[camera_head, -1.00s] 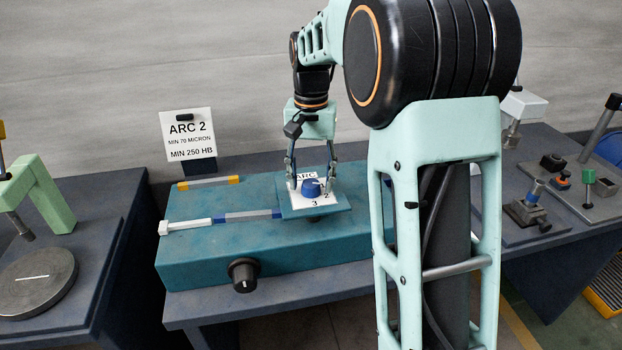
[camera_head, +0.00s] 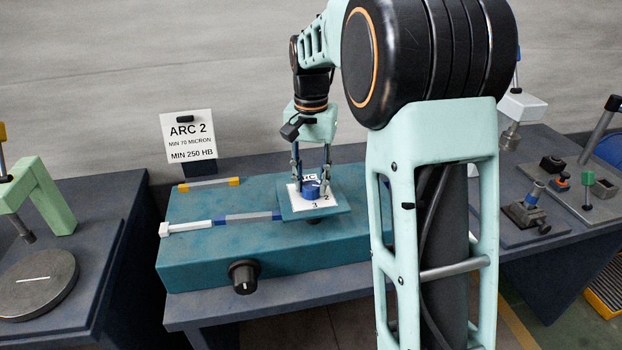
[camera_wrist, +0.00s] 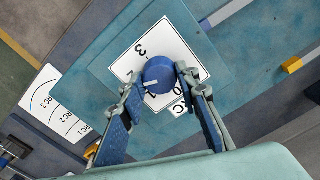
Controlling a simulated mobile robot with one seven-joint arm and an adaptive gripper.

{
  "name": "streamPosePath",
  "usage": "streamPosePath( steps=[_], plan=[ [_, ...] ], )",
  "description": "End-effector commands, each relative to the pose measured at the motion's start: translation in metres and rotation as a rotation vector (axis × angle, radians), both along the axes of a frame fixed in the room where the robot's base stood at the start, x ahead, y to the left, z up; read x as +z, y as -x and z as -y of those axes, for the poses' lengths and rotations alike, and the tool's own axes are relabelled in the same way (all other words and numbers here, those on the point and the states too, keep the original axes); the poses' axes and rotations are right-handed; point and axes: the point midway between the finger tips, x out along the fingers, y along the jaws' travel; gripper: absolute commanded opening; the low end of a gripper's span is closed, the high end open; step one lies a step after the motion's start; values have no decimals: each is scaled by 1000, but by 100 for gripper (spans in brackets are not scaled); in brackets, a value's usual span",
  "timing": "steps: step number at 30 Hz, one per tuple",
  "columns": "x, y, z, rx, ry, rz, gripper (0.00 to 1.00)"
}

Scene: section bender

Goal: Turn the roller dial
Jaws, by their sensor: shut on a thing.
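The roller dial is a round blue knob (camera_head: 312,189) on a white numbered card (camera_head: 293,201), fixed to a raised teal plate on the teal machine. The card reads ARC and shows a 2 and a 3 in the head view. My gripper (camera_head: 312,184) points down over the knob with its fingers closed on opposite sides of it. In the wrist view the blue knob (camera_wrist: 160,72) sits between the fingertips, with a short white mark pointing left. The fingers hide part of the card (camera_wrist: 128,62), so I cannot tell which number the mark meets.
A black knob (camera_head: 243,275) sits on the machine's front face. An ARC 2 sign (camera_head: 189,136) stands behind, reading MIN 70 MICRON and MIN 250 HB. A grey and blue bar (camera_head: 225,219) lies along the machine top. Other tables flank it left and right.

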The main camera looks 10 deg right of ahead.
Motion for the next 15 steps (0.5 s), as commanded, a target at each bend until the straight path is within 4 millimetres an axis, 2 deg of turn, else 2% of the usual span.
streamPosePath(
  steps=[15],
  plan=[
    [2,0,-1,-441,1,-1,5]
  ],
)
